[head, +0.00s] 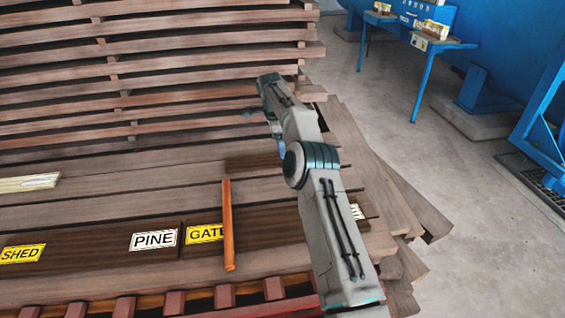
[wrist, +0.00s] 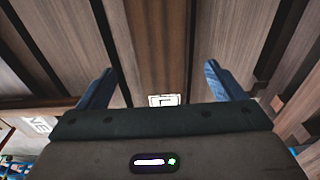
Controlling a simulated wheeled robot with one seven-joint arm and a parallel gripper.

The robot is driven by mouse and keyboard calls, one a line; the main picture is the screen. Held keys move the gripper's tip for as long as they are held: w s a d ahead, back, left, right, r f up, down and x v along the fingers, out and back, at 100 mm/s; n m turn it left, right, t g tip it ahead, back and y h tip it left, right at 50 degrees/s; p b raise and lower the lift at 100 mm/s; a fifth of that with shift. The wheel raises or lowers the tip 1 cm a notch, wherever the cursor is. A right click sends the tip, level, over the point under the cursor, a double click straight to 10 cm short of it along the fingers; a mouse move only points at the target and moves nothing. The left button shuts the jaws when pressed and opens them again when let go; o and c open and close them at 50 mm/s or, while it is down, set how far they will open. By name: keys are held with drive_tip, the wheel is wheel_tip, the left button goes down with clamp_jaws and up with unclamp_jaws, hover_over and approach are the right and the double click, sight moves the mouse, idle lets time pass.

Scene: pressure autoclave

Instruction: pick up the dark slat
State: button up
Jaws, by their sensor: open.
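A dark slat (head: 252,162) lies flat on the paler boards in the middle of the head view, its right part hidden behind my arm. My gripper (wrist: 158,68) is open, its two blue fingers spread, with nothing visible held between them. In the head view the gripper end is mostly hidden by my arm and hangs near the dark slat's right side. In the wrist view a brown board (wrist: 155,35) runs between the fingers, with a small white label (wrist: 163,100) near the palm. I cannot tell for sure whether this board is the dark slat.
Stacked slats (head: 150,70) rise behind.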

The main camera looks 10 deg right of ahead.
drive_tip(key=f, duration=0.2)
drive_tip(key=d+f+p, duration=0.1)
drive_tip(key=f, duration=0.1)
drive_tip(key=shift+f, duration=0.55)
drive_tip(key=c, duration=1.4)
